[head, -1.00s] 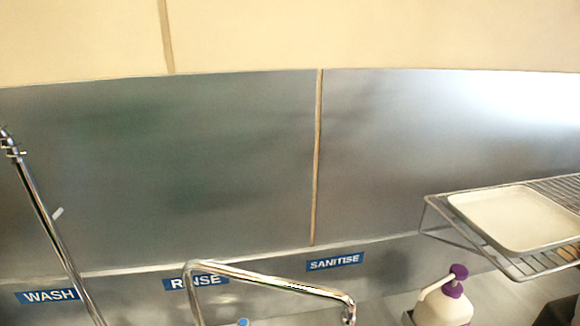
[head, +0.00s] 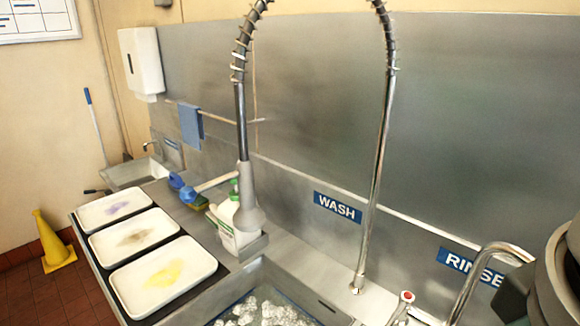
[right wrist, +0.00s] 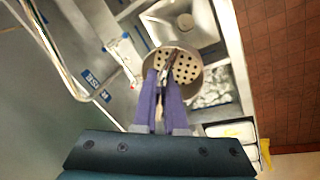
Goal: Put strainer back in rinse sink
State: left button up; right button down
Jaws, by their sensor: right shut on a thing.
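The strainer (right wrist: 187,66), a round beige-grey disc with dark holes, is in the right wrist view between and beyond the purple-blue fingers of my right gripper (right wrist: 168,72). The gripper is shut on it, and the fingers hide part of the disc. A pale basin with a round drain (right wrist: 186,20), likely the rinse sink, lies past the strainer in that view. The strainer overlaps its near edge in the picture; I cannot tell its height above it. In the head view the RINSE label (head: 470,266) shows at right, but the sink below is out of frame. My left gripper is not in view.
The wash sink (head: 212,312) holds suds, which also show in the right wrist view (right wrist: 212,88). A tall spring tap (head: 242,110) and the rinse tap (head: 470,280) rise behind the sinks. Three stained trays (head: 160,275) lie on the left drainboard beside bottles (head: 228,215).

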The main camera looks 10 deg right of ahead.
jog(key=w+f+n+b, duration=0.2)
jog(key=f+b, duration=1.5)
jog(key=f, duration=0.4)
jog(key=w+d+f+n+t+b, duration=0.1)
jog(key=w+f+n+b, duration=0.1)
jog(key=f+b, duration=1.6)
jog(key=w+d+f+n+y+b, duration=0.1)
jog(key=w+f+n+b, duration=0.2)
jog(key=f+b, duration=1.5)
notch_tip(320, 180, down, 7)
jog(key=shift+w+f+t, duration=0.1)
jog(key=shift+w+t, duration=0.05)
jog(key=shift+t, duration=0.25)
notch_tip(320, 180, down, 4)
jog(key=shift+f+b, duration=0.1)
jog(key=shift+b, duration=1.1)
jog(key=c, duration=1.4)
grip_release()
jog(key=o, duration=0.4)
